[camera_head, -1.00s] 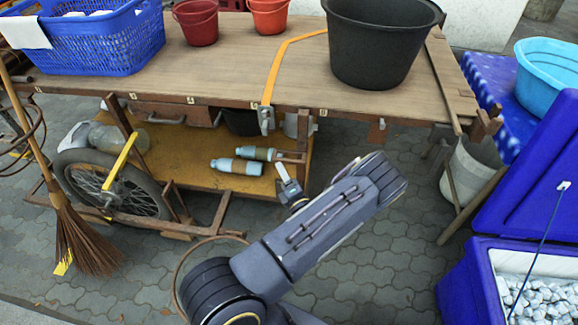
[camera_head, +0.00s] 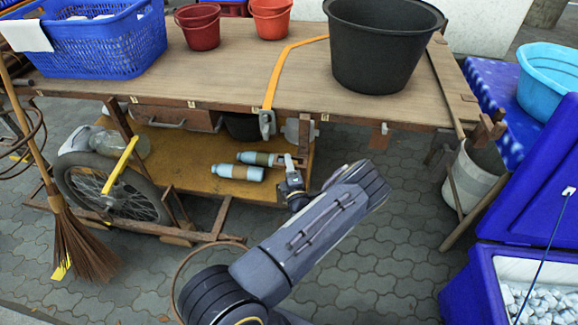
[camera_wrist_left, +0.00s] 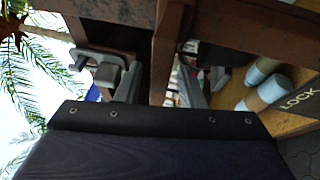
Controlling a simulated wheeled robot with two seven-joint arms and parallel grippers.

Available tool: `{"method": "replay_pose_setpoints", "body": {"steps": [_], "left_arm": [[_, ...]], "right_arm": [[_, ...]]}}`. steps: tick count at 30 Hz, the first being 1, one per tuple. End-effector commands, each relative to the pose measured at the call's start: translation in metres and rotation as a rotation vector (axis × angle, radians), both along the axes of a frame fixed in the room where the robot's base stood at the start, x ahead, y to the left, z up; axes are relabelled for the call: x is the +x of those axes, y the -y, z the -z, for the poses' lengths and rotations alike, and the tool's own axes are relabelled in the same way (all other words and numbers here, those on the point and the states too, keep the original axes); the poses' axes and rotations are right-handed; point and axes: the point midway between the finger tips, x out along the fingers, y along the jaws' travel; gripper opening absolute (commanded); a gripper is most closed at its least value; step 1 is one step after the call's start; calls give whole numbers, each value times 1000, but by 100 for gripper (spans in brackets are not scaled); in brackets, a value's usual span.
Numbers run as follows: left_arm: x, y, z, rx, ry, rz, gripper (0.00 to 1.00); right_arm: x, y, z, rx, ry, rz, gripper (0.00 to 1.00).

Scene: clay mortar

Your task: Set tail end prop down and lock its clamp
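The brown wooden cart table (camera_head: 200,85) has a short brown post (camera_head: 307,130) under its front edge, with a brown bar beside it. I cannot tell which piece is the tail end prop. A grey metal fitting (camera_head: 292,130) sits by the post; whether it is the clamp is unclear. My left gripper (camera_head: 289,161) is just below the table edge by the post. In the left wrist view its fingers (camera_wrist_left: 160,85) are apart, with brown wood (camera_wrist_left: 154,60) showing between them; contact is unclear. A dark plate marked LOCK (camera_wrist_left: 297,98) is at right. My right gripper is not in view.
Two bottles (camera_head: 238,172) lie on the lower shelf (camera_head: 190,150), left of the gripper. A black tub (camera_head: 383,50) stands on the table. An orange strap (camera_head: 275,75) with a metal buckle (camera_head: 266,122) hangs over the edge. A blue cooler (camera_head: 470,285) stands right; paving between is clear.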

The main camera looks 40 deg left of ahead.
Motion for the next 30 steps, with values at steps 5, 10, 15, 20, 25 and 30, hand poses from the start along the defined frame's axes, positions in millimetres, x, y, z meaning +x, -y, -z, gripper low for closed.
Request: {"method": "replay_pose_setpoints", "body": {"steps": [5,10,15,20,25,30], "left_arm": [[0,0,0,0,0,0,33],[0,0,0,0,0,0,10],[0,0,0,0,0,0,0],[0,1,1,0,0,0,0],[0,1,26,1,-4,4,0],[0,2,71,1,-4,4,0]], "right_arm": [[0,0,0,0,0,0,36],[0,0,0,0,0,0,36],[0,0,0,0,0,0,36],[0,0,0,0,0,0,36],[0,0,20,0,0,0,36],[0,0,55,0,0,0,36]]}}
